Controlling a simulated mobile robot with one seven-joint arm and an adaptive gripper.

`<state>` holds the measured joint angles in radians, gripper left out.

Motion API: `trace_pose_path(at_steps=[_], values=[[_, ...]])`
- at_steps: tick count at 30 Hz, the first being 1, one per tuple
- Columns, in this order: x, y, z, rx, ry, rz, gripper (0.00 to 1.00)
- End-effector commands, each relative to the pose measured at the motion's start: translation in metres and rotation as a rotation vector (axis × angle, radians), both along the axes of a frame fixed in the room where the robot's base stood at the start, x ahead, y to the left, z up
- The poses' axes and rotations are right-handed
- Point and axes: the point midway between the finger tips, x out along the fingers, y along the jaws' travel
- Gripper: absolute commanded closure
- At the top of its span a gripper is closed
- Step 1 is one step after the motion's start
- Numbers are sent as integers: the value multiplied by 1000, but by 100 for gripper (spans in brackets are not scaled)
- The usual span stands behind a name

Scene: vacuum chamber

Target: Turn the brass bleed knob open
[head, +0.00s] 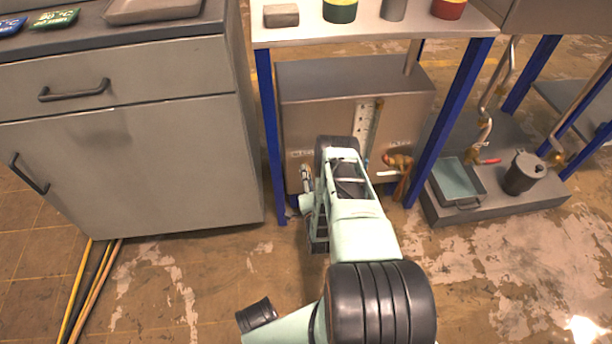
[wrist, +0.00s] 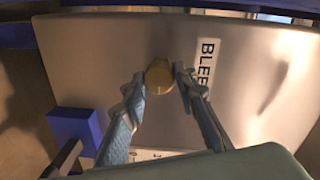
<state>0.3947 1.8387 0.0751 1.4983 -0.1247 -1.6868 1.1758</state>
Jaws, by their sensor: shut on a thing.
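The brass bleed knob (wrist: 158,77) is a round yellow-brown cap on the grey panel in the wrist view. My gripper (wrist: 160,88) has one finger at the left and one at the right of the knob, and it is shut on it. A white label (wrist: 208,62) reading "BLEE", its end covered by a finger, is just right of the knob. In the head view my gripper (head: 305,178) is at the lower left front of the grey metal box (head: 310,85) under the bench. The knob is hidden there by my arm and gripper.
Blue bench legs (head: 270,140) stand left and right (head: 452,125) of the box. A brass valve with a red-orange part (head: 398,161) is on the box's right side. A grey cabinet (head: 130,150) stands at the left. A blue block (wrist: 75,127) is left of my fingers.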

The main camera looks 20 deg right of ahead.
Motion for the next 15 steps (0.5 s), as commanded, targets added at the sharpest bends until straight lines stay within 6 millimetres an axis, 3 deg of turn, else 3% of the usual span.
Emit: trace_pose_path(at_steps=[15], values=[[2, -1, 2, 87, -30, -1, 98]])
